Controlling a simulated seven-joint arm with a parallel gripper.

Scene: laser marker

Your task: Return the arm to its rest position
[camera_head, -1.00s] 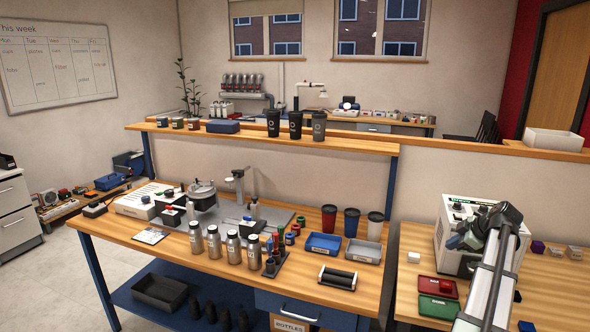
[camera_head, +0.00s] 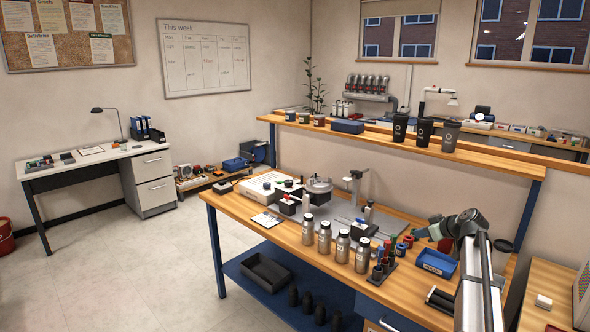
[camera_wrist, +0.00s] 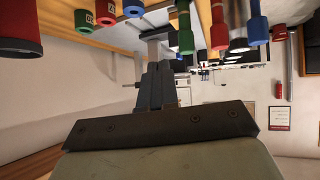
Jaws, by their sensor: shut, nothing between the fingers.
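My arm (camera_head: 478,275) rises from the lower right of the head view, with its bend above the right part of the workbench (camera_head: 240,204). My gripper (camera_head: 422,233) points left from that bend, near the red and blue small parts and the blue tray (camera_head: 437,263); its fingertips are hard to make out there. In the wrist view my gripper (camera_wrist: 157,72) shows its two fingers together, with nothing held between them. The wrist picture looks upside down, with the bench along the top.
Several steel bottles (camera_head: 342,245) stand along the bench front beside a dark rack (camera_head: 382,270) with coloured handles. Dark cups (camera_head: 424,131) stand on the raised shelf. In the wrist view a red cup (camera_wrist: 18,38) and several coloured parts (camera_wrist: 185,38) surround the fingers.

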